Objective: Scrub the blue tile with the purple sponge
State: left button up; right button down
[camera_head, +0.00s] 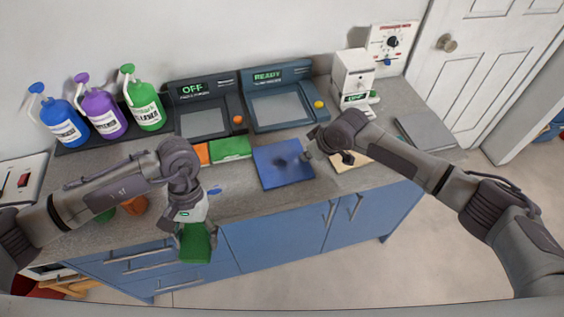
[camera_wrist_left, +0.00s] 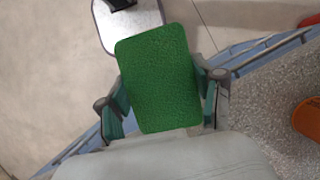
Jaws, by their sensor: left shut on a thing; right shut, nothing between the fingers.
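The blue tile (camera_head: 272,177) lies flat on the countertop near its front edge, with a dark smudge on its upper right part. My left gripper (camera_head: 194,228) is shut on a green sponge (camera_head: 195,246), held in front of the counter's edge. In the left wrist view the green sponge (camera_wrist_left: 158,80) sits between both fingers of the left gripper (camera_wrist_left: 160,105). My right gripper (camera_head: 312,153) is shut and empty at the right side of the blue tile; I cannot tell whether it touches it. I see no purple sponge in either view.
Orange (camera_head: 202,154) and green (camera_head: 230,148) tiles lie left of the blue tile, and a tan tile (camera_head: 345,165) right of it. Blue (camera_head: 62,124), purple (camera_head: 103,115) and green (camera_head: 145,107) bottles stand at the back left. Two panel devices stand behind the tiles.

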pick_arm(q)
jog(key=shift+f, duration=0.2)
pick_arm(e)
jog(key=shift+f, duration=0.45)
